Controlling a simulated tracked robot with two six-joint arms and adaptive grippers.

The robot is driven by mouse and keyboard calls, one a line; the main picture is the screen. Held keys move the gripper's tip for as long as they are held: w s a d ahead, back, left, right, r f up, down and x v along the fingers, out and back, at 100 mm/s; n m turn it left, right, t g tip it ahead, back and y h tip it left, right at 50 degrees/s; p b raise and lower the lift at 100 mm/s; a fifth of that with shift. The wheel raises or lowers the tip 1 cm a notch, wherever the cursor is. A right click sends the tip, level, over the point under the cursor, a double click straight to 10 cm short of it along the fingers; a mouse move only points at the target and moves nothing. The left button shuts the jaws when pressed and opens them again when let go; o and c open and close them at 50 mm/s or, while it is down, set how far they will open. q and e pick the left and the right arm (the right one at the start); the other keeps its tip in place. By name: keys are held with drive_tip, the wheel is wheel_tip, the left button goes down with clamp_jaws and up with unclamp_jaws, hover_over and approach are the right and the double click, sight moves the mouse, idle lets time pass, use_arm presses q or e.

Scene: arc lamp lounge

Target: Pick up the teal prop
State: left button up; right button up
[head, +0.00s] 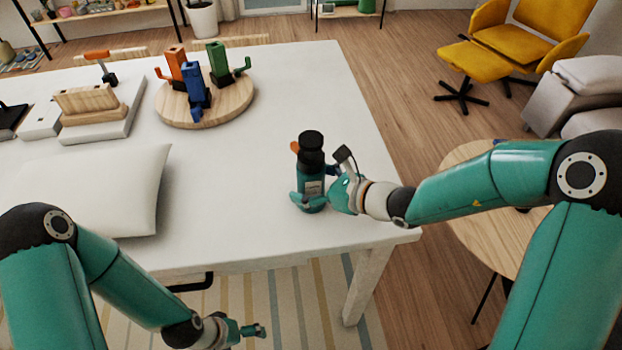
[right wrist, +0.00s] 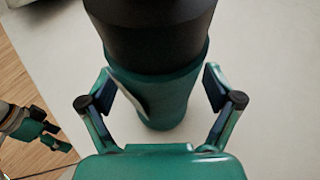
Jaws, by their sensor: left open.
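The teal prop looks like a teal bottle (head: 311,184) with a black cap and a pale label, upright on the white table (head: 255,225) near its right front part. It fills the middle of the right wrist view (right wrist: 165,100). My right gripper (head: 318,195) is low at the bottle, with one finger on each side (right wrist: 160,85). Whether both pads press on it I cannot tell. My left gripper (head: 256,331) is open and empty, below and in front of the table edge. It also shows at the left of the right wrist view (right wrist: 52,138).
A round wooden board (head: 240,100) with orange, blue and green figures stands at the back. A white cushion (head: 110,190) lies at the left. A small orange part (head: 295,147) shows beside the bottle. A round wooden side table (head: 475,215) stands right. The table's middle is clear.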

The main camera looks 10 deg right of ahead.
clamp_jaws()
drive_tip(key=shift+r, duration=0.15)
drive_tip(key=shift+r, duration=0.5)
wheel_tip(320, 180, up, 19)
drive_tip(key=p, duration=0.5)
hover_over(311, 138)
drive_tip(key=shift+f, duration=0.15)
drive_tip(key=shift+f+b, duration=9.65)
drive_tip(key=shift+b, duration=0.05)
drive_tip(key=shift+f, duration=0.3)
